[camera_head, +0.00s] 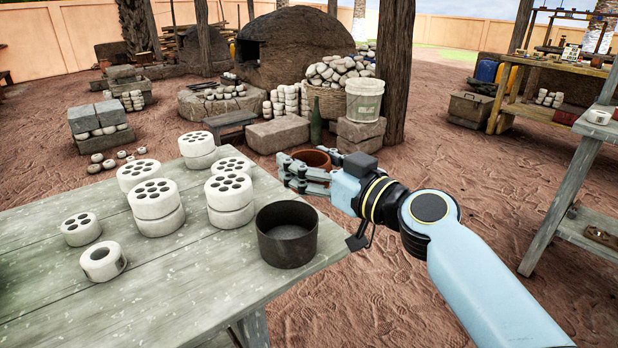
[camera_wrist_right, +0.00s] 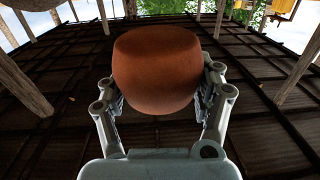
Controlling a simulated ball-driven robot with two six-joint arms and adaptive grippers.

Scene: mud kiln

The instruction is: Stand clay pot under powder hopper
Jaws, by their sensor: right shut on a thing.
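The clay pot (camera_head: 318,158) is orange-brown and round. My right gripper (camera_head: 298,172) is shut on it and holds it in the air, past the table's right end and beyond the dark round pan. In the right wrist view the pot (camera_wrist_right: 158,68) fills the space between the fingers, which press on its two sides. In the head view the fingers and wrist hide much of the pot's near side. I cannot make out a powder hopper in either view. My left gripper is not in view.
The wooden table (camera_head: 180,290) bears several white pierced discs, some stacked, a small white ring (camera_head: 103,262) and the dark pan (camera_head: 287,235) near its right corner. A second wooden bench (camera_head: 560,205) stands at right. Sandy ground lies open between them. A post (camera_head: 396,70) stands behind.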

